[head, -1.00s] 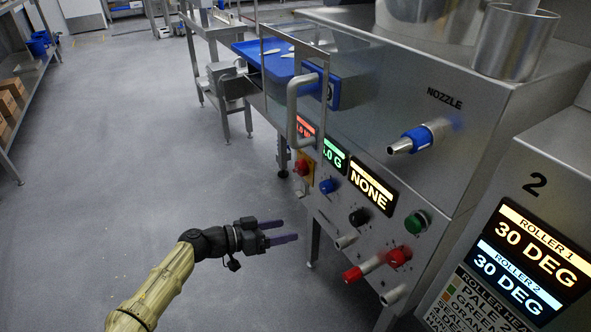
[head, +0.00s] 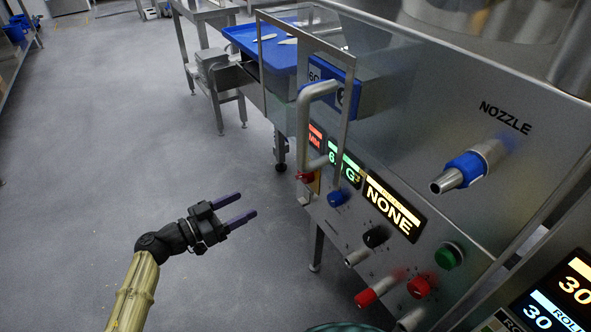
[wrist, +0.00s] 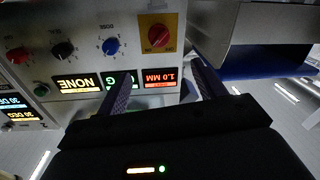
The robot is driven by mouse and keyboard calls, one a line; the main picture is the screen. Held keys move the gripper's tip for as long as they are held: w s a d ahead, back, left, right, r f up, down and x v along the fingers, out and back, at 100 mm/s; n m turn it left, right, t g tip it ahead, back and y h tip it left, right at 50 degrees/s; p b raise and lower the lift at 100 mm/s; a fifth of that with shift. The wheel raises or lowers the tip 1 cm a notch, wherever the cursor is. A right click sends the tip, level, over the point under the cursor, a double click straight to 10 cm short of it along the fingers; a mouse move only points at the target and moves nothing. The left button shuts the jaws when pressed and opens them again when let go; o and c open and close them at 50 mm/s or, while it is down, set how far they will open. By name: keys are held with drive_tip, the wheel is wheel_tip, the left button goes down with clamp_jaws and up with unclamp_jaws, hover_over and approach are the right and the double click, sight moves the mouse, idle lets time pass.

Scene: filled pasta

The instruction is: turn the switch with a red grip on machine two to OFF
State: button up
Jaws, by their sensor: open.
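A red rotary switch grip (head: 304,177) on a yellow plate sits low at the far end of the machine's steel control panel (head: 345,222). The guard's handle partly hides it in the head view. In the wrist view, which is upside down, the red grip (wrist: 158,37) shows clearly on its yellow plate (wrist: 157,24), beyond my fingers. My gripper (head: 246,206) is open and empty, left of the panel and apart from it. Its two purple fingers (wrist: 160,77) point toward the panel.
A tubular guard handle (head: 306,125) stands out near the switch. Blue (head: 337,198), black (head: 375,236) and red (head: 420,287) knobs, a green button (head: 448,256) and a red-tipped lever (head: 367,297) line the panel. The floor to the left is clear.

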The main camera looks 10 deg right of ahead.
drive_tip(key=b, duration=0.6)
approach(299, 178)
drive_tip(key=x, duration=0.9)
drive_tip(key=shift+f, duration=0.1)
drive_tip(key=shift+w+d, duration=0.2)
drive_tip(key=shift+d, duration=0.1)
drive_tip(key=c, duration=0.9)
drive_tip(key=shift+c, duration=0.3)
